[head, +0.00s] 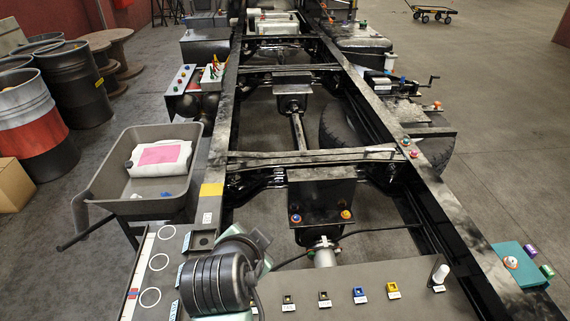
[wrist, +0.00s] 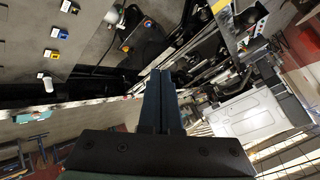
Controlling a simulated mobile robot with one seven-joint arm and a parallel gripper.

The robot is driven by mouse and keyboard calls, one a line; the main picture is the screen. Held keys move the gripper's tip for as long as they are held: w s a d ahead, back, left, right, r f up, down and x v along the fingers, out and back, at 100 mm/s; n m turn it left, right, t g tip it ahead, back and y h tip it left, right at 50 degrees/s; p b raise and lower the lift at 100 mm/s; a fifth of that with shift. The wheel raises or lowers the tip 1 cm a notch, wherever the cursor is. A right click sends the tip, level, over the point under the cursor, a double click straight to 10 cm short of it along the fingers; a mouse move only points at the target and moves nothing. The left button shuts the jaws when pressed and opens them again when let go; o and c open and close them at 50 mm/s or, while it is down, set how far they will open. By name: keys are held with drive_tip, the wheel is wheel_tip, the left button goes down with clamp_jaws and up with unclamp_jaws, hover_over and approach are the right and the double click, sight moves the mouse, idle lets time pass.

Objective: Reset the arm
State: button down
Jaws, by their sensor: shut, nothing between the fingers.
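My gripper (wrist: 160,74) shows in the wrist view, its two dark fingers closed together and empty. The fingertips point away over the chassis area and touch nothing that I can see. In the head view, a dark ribbed part that looks like my arm stands at the lower front left, over the grey work panel (head: 335,275). The fingers cannot be made out in the head view.
The black chassis frame (head: 300,156) runs away down the middle. A grey bin (head: 160,205) holding a white container (head: 160,157) stands left. Barrels (head: 75,82) stand farther left. Small coloured sockets (head: 360,295) and a white peg (head: 440,274) are on the panel.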

wheel_tip(320, 180, up, 26)
drive_tip(key=w+d+r+n+t+y+b, duration=0.15)
drive_tip(key=n+t, duration=0.35)
drive_tip(key=t, duration=0.5)
drive_tip(key=s+d+r+n+t, duration=0.1)
drive_tip(key=s+r+n+t, duration=0.1)
drive_tip(key=s+r+t, duration=0.2)
drive_tip(key=s+d+r+n+t, duration=0.2)
drive_tip(key=s+r+t, duration=0.1)
drive_tip(key=s+r, duration=0.7)
wheel_tip(320, 180, up, 4)
drive_tip(key=shift+d+f+n+t, duration=0.1)
drive_tip(key=shift+d+n+t, duration=0.2)
drive_tip(key=shift+t, duration=0.1)
